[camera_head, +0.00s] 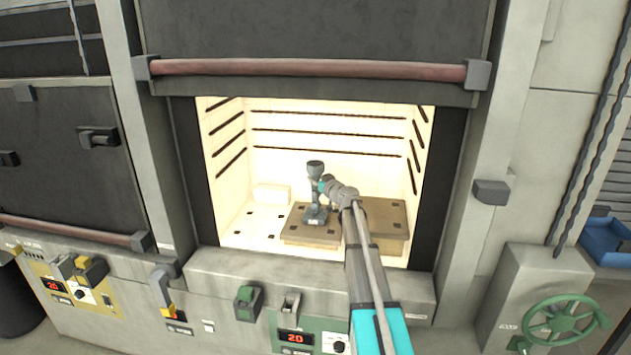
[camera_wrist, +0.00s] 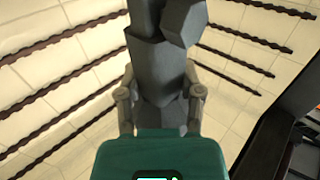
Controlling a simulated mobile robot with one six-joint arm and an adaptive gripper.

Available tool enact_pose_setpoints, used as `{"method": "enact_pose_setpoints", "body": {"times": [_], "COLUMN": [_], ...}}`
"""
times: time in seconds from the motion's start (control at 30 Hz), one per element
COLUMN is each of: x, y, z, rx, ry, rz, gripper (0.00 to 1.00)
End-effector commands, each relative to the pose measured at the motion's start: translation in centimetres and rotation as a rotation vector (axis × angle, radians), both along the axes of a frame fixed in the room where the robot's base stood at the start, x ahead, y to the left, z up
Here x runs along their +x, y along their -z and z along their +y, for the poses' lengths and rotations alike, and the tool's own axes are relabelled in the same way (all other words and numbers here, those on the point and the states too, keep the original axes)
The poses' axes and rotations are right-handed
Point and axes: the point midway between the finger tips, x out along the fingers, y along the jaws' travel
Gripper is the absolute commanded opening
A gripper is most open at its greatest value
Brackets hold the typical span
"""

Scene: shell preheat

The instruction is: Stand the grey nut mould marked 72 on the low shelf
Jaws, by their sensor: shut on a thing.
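The grey nut mould (camera_head: 315,208) is upright inside the lit furnace, with a flared cup at its top and a wider foot. Its marking is too small to read. My gripper (camera_head: 322,186) is shut on its narrow middle from the right. In the wrist view the mould (camera_wrist: 160,65) stands between the two fingers (camera_wrist: 160,108). The mould's foot is over the low brown shelf (camera_head: 296,234) at the left. I cannot tell whether it touches the shelf or hangs just above it.
A higher brown slab (camera_head: 388,208) stands to the right, partly behind my arm. A pale block (camera_head: 271,194) lies at the back left. Dark slotted rods (camera_head: 325,115) line the furnace walls. The raised door's red bar (camera_head: 310,68) crosses above the opening.

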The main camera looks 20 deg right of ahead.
Motion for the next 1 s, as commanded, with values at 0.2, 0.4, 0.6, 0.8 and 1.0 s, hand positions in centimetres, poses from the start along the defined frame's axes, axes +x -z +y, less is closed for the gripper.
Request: {"method": "enact_pose_setpoints", "body": {"times": [0.2, 0.4, 0.6, 0.8, 1.0], "x": [-0.01, -0.02, -0.02, -0.02, -0.02], "y": [0.15, 0.21, 0.21, 0.20, -0.10], "z": [-0.03, -0.06, -0.07, -0.09, -0.10], "rx": [0.001, 0.000, 0.000, 0.000, 0.000], "ry": [0.000, 0.001, 0.001, 0.001, 0.001], "rz": [0.000, 0.000, 0.000, 0.000, 0.000], "gripper": [0.00, 0.72, 0.82, 0.82, 0.82]}}
